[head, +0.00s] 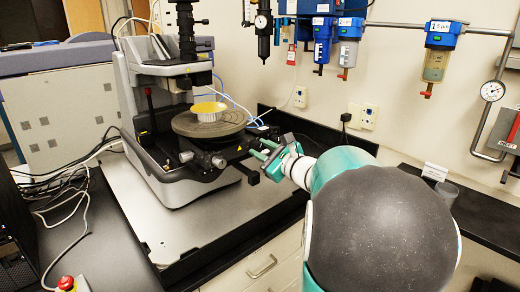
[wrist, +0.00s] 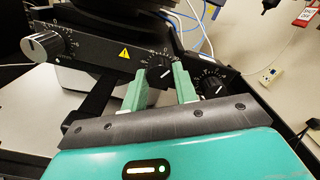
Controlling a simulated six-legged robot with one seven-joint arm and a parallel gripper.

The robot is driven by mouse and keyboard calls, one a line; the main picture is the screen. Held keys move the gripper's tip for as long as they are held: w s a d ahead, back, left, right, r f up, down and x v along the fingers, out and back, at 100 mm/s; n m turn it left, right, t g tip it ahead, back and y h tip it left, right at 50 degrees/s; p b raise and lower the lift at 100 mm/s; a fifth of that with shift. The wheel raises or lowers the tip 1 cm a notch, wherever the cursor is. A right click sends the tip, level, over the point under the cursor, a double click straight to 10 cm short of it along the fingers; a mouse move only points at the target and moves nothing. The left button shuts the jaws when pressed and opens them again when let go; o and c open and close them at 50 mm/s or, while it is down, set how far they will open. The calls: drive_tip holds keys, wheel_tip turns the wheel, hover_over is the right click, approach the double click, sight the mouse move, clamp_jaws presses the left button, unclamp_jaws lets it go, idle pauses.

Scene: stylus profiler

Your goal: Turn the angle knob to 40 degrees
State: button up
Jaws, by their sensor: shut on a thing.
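The stylus profiler (head: 130,88) stands on a grey plate, with a round stage (head: 208,123) at its middle. In the wrist view, its dark front panel carries a small black knob (wrist: 159,76) with a white pointer line and printed scale marks. My gripper (wrist: 160,69) has one green finger on each side of this knob and is shut on it. In the head view, my gripper (head: 264,153) is at the right front of the profiler, and the knob cannot be made out there. The scale is too small to read, so I cannot tell the knob's angle or which knob is labelled angle.
A second black knob (wrist: 212,85) with a dial sits close to the right finger. A larger silver-faced knob (wrist: 42,46) is at the panel's left, and a yellow warning label (wrist: 125,53) is between. Blue cables run behind. A red button (head: 66,283) is at front left.

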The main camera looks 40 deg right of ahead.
idle(0.3)
drive_tip(key=m, duration=0.6)
drive_tip(key=o, duration=1.1)
drive_tip(key=shift+s, duration=0.1)
drive_tip(key=shift+s+d, duration=0.1)
drive_tip(key=shift+s, duration=3.8)
